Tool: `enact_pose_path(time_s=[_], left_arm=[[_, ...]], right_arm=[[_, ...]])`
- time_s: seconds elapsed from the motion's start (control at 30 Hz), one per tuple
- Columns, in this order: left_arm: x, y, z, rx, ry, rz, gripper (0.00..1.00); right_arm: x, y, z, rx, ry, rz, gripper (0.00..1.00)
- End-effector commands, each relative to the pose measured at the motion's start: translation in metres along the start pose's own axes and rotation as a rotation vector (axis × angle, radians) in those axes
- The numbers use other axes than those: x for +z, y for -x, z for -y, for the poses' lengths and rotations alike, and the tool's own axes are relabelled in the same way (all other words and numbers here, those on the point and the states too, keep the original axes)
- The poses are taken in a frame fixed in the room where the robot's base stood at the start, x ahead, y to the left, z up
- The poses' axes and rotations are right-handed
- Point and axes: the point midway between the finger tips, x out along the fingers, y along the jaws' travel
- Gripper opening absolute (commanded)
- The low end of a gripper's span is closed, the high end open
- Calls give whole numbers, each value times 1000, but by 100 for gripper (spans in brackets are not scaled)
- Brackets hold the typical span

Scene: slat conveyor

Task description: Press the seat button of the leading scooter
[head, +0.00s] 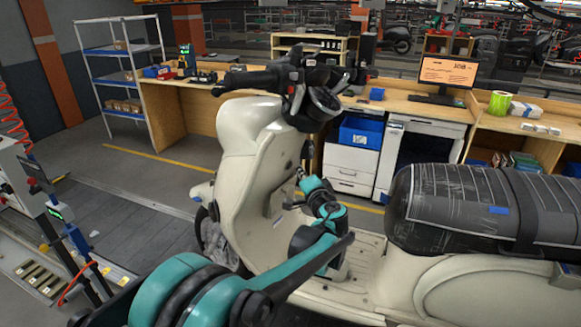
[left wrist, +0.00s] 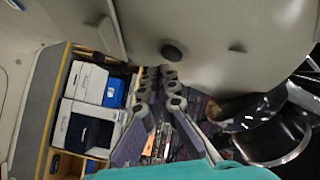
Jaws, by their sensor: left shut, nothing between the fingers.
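The cream scooter (head: 255,150) stands in the middle of the head view, front to the left. Its seat (head: 470,205) is wrapped in dark plastic with a small blue label. In the left wrist view a dark round button-like knob (left wrist: 173,52) sits on the cream panel; I cannot tell whether it is the seat button. My left gripper (left wrist: 159,72) is shut and empty, with its fingertips close below that knob in the picture. Whether they touch it is unclear. In the head view my teal left arm reaches across the footboard to the inner leg shield, and its fingertips (head: 301,178) are hard to make out.
The handlebar (head: 285,80) rises above my left gripper. Behind the scooter runs a wooden bench with a monitor (head: 446,72), a white drawer cabinet (head: 350,165) and a blue bin (head: 360,132). A shelf rack (head: 112,70) stands at the left. The slatted floor at left is mostly clear.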

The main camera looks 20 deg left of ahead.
Motion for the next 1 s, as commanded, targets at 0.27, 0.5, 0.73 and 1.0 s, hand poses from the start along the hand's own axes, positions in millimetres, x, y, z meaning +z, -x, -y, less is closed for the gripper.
enact_pose_path(time_s=[0.27,0.5,0.73,1.0], left_arm=[[4,-6,5,0,0,1,0],[4,-5,4,0,0,0,0],[5,-6,5,0,0,1,0],[6,-9,7,0,0,1,0]], right_arm=[[-1,1,0,0,0,0,40],[-1,1,0,0,0,0,40],[-1,2,0,0,0,0,40],[-1,2,0,0,0,0,40]])
